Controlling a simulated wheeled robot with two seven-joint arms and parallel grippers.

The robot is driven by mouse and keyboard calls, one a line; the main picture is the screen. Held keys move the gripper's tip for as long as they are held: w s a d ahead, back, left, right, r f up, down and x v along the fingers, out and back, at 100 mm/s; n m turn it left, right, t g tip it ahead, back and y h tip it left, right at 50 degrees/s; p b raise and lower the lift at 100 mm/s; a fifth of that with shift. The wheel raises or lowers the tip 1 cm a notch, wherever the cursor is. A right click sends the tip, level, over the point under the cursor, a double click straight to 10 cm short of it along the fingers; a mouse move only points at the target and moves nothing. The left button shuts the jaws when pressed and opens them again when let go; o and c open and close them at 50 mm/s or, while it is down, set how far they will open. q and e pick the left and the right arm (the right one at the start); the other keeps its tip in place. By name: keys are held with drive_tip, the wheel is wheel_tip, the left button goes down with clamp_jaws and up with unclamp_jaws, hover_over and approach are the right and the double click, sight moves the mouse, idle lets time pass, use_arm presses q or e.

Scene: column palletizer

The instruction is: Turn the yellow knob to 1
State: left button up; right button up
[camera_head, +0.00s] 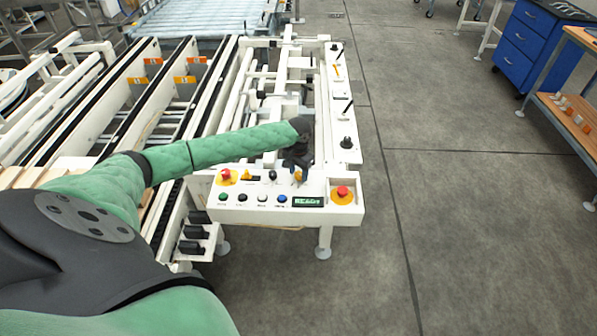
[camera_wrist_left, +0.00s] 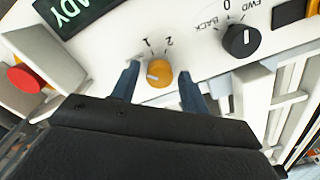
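The yellow knob (camera_wrist_left: 159,73) sits on the white control panel (camera_wrist_left: 205,62), with the printed marks 1 and 2 beside it in the left wrist view. A pale line shows on its face; I cannot tell exactly which mark it points to. In the head view the knob (camera_head: 298,177) is partly hidden by my left gripper (camera_head: 296,166). In the left wrist view the gripper's two dark blue fingers (camera_wrist_left: 159,80) are apart, one on each side of the knob, with gaps visible between them and it. My right gripper is not in view.
Near the knob are a black FWD/BACK knob (camera_wrist_left: 241,40), a READY display (camera_head: 307,202) and a red emergency button (camera_head: 343,191). Another red button (camera_head: 226,174) and several push buttons lie left. Conveyor rails fill the left; the floor at right is clear up to a blue cabinet (camera_head: 537,48).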

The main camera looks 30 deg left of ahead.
use_arm(q)
drive_tip(key=c, duration=0.7)
drive_tip(key=shift+c, duration=0.2)
